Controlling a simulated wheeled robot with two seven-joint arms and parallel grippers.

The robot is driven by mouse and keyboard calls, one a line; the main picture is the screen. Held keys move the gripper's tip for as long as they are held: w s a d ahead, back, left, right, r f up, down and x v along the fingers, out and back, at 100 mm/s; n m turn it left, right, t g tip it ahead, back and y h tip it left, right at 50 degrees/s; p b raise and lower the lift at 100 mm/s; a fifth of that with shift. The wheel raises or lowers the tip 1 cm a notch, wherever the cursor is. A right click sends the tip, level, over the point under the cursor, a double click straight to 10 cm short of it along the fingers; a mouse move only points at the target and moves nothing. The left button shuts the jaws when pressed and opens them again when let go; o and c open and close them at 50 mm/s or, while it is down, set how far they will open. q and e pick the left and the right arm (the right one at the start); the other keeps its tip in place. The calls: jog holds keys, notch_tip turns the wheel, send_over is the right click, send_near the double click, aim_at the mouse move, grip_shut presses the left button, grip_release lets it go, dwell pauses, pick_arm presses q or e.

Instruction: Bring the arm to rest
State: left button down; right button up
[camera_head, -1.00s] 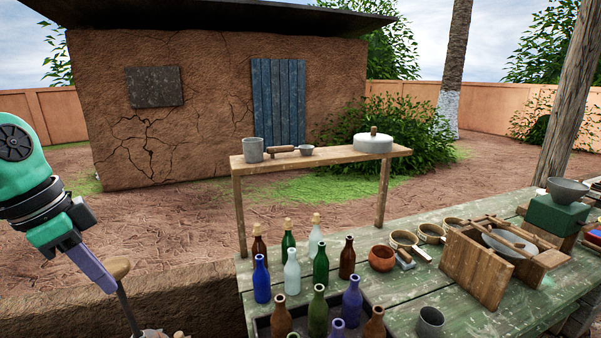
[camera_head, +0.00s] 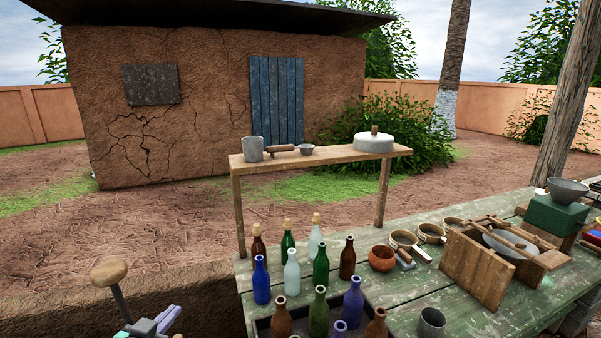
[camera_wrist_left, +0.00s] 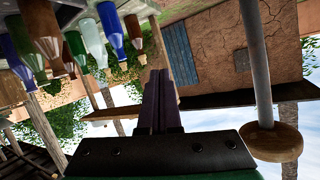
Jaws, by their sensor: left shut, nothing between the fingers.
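My left gripper (camera_head: 168,318) shows only in part at the bottom edge of the head view, left of the table. In the left wrist view its two dark fingers (camera_wrist_left: 159,103) lie together, shut with nothing between them. A dark rod with a round wooden knob (camera_head: 109,271) stands just left of the gripper in the head view. The knob also shows in the left wrist view (camera_wrist_left: 275,143), to the right of the fingers and apart from them. My right gripper is not in view.
A green worn table (camera_head: 400,290) carries several bottles (camera_head: 292,275), some in a dark tray, plus bowls, a grey cup (camera_head: 431,322) and a wooden frame (camera_head: 478,268). A wooden shelf (camera_head: 330,158) stands behind. A mud ledge (camera_head: 60,312) runs along the left.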

pick_arm(q)
jog(key=s+d+f+g, duration=0.3)
jog(key=s+f+g, duration=0.3)
jog(key=s, duration=0.4)
jog(key=s+d+f+g, duration=0.2)
jog(key=s+f+g, duration=0.2)
jog(key=s+f, duration=0.55)
notch_tip(320, 180, down, 21)
jog(key=s+g, duration=0.1)
jog(key=s, duration=0.1)
jog(key=s+a+f+g+b, duration=0.1)
jog(key=s+a+f, duration=0.2)
jog(key=s+f, duration=1.4)
jog(key=shift+s+f+g, duration=0.2)
jog(key=shift+g, duration=0.2)
